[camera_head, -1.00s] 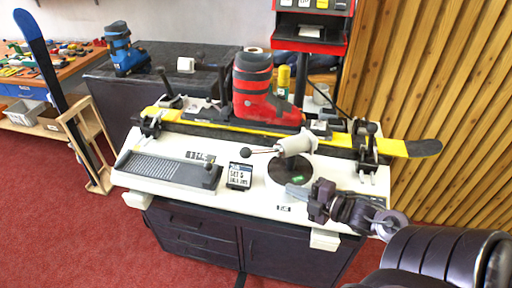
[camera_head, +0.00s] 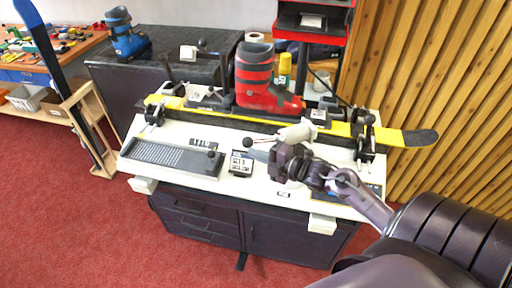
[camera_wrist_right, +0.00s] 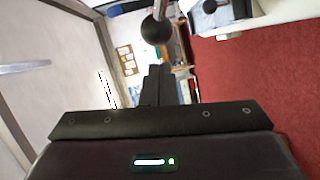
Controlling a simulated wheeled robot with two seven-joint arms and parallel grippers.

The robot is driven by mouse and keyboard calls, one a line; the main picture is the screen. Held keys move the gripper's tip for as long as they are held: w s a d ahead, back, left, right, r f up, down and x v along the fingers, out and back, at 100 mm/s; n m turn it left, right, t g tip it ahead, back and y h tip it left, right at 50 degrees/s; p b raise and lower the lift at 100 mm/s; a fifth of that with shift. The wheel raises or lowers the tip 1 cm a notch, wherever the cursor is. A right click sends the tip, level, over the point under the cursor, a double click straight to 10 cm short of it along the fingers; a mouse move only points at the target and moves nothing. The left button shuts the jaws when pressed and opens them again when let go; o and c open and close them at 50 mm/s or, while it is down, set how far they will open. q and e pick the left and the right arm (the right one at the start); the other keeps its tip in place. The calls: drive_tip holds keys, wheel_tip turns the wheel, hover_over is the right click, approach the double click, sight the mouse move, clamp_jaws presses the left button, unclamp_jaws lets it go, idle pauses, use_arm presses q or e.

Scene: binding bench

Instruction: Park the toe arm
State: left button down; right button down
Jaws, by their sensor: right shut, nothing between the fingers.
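A pale swivel arm (camera_head: 297,132) with a thin rod and a black ball knob (camera_head: 247,141) stands on the white bench top; I take it for the toe arm. Its rod points left and its base is hidden behind my right gripper (camera_head: 258,153). That gripper is shut and empty, just in front of and below the knob. In the right wrist view the black ball (camera_wrist_right: 156,30) shows just beyond the shut fingers (camera_wrist_right: 158,85), and no grip on it shows. My left gripper is not in view.
A red and grey boot (camera_head: 255,80) stands on a yellow ski (camera_head: 395,135) clamped along the bench. A ribbed black pad (camera_head: 170,157) and small display (camera_head: 241,163) lie left of my gripper. A black and red stand (camera_head: 312,35) rises behind. Red floor (camera_head: 80,230) is free in front.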

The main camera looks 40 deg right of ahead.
sight(247, 146)
drive_tip(key=shift+w+d+f, duration=0.2)
drive_tip(key=shift+w+d, duration=0.2)
drive_tip(key=shift+w, duration=0.4)
drive_tip(key=shift+w+m+h, duration=0.5)
drive_tip(key=shift+w, duration=0.15)
drive_tip(key=w+d+m+h+b, duration=0.2)
drive_tip(key=w+m+h+b, duration=0.1)
drive_tip(key=w+m+h, duration=0.2)
drive_tip(key=w+h, duration=0.2)
drive_tip(key=w, duration=0.2)
drive_tip(key=shift+d+t, duration=0.4)
drive_tip(key=shift+w, duration=0.1)
